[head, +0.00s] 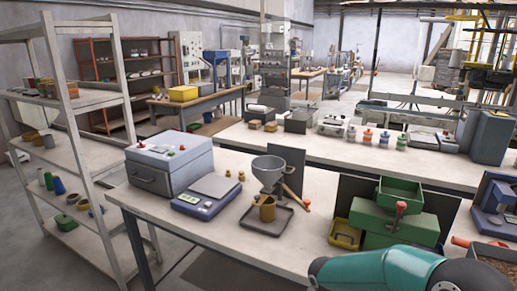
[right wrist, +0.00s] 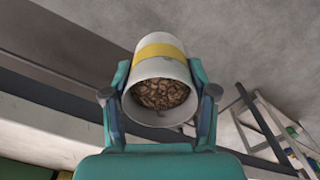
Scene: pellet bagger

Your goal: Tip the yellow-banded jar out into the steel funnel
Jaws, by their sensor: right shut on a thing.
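The white jar with a yellow band (right wrist: 160,52) is held in my right gripper (right wrist: 160,78), whose two fingers clasp its sides in the right wrist view. Its open mouth faces the camera, and brown pellets (right wrist: 160,94) show inside. The jar is not seen in the head view. The steel funnel (head: 269,168) sits in a stand on the near table in the head view, with a brownish-yellow cup (head: 267,210) below it on a dark tray. Only part of my right arm shows there, at the bottom right. My left gripper is not in view.
A blue scale (head: 205,196) and a grey box (head: 168,165) stand left of the funnel. A wooden-handled tool (head: 293,196) and a dark upright panel (head: 289,163) are close on its right. A green machine (head: 385,215) stands further right.

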